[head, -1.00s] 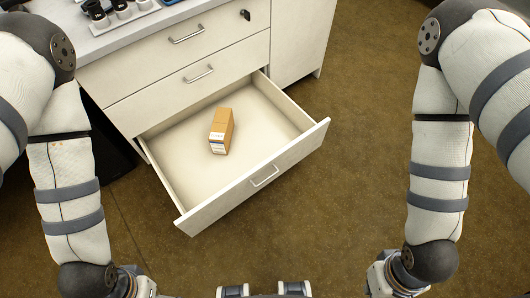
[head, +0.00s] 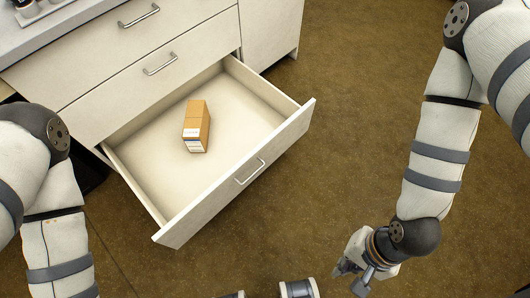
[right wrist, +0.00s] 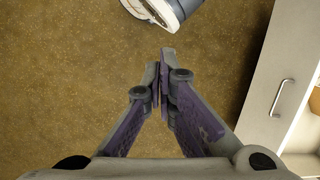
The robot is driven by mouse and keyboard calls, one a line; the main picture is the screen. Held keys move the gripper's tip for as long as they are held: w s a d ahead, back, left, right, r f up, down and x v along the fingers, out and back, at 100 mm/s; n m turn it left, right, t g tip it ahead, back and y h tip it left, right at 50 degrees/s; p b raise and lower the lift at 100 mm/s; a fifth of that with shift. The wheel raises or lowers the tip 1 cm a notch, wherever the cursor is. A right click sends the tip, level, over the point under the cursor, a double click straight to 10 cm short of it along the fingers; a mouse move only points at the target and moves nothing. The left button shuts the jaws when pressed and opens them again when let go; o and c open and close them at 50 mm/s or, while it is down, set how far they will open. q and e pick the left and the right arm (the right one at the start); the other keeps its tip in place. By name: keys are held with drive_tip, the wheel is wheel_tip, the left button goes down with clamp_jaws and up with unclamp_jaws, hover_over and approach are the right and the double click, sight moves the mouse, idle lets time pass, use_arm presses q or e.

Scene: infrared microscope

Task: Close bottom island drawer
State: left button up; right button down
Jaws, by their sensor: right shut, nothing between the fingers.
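The bottom island drawer (head: 240,180) is pulled far out in the head view, its white front standing well away from the cabinet. Its metal handle (head: 250,172) is on the front's outer face. My right gripper (head: 349,280) is over the floor, to the right and in front of the drawer, apart from it. In the right wrist view its fingers (right wrist: 162,62) are shut with nothing between them. A white front with a handle (right wrist: 282,97) shows at the right edge there. My left arm enters at the lower left; its gripper is out of frame.
A tan box (head: 196,126) lies inside the drawer. Two shut drawers with handles (head: 165,65) are above it in the white island. Items stand on the countertop (head: 50,32) at upper left. The brown floor (head: 350,130) right of the drawer is clear.

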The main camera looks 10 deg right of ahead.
drive_tip(key=w+a+f+m+t+y+b, duration=0.1)
drive_tip(key=w+f+m+t+b, duration=0.1)
drive_tip(key=w+f+m+b, duration=0.5)
use_arm(q)
drive_tip(key=s+f+g+b, duration=0.2)
drive_tip(key=s+f+b, duration=0.2)
drive_tip(key=f+b, duration=0.3)
drive_tip(key=s+f+g+b, duration=0.2)
drive_tip(key=s+f+b, duration=0.3)
drive_tip(key=f, duration=0.8)
drive_tip(key=shift+f+b, duration=0.2)
drive_tip(key=shift+b, duration=0.65)
use_arm(e)
drive_tip(key=m+t+y, duration=0.1)
drive_tip(key=m+t, duration=0.6)
drive_tip(key=m, duration=0.6)
approach(271, 145)
drive_tip(key=x, duration=0.4)
drive_tip(key=shift+w+f, duration=0.25)
drive_tip(key=shift+f, duration=0.15)
